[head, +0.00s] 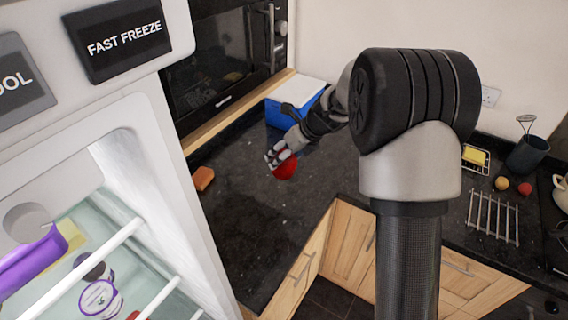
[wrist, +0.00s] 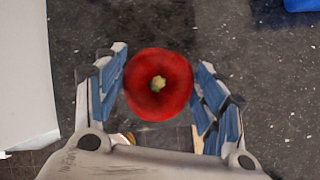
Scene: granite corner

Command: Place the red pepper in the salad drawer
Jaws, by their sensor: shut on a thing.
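The red pepper (wrist: 158,84) sits between the two fingers of my gripper (wrist: 160,88), with its pale green stem facing the wrist camera. My gripper is shut on it. In the head view the pepper (head: 285,168) shows at the fingertips of my gripper (head: 280,156), over the dark granite worktop (head: 255,215). I cannot tell whether it touches the worktop. The open fridge (head: 130,190) stands at the left of the head view, with shelf rails and several items inside. I cannot make out the salad drawer.
A blue and white box (head: 293,98) stands behind my gripper, beside the microwave (head: 222,60). A brown block (head: 203,178) lies near the fridge. A wire rack (head: 493,217), a butter dish (head: 475,157) and a dark pot (head: 528,153) are at the right. The worktop's middle is clear.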

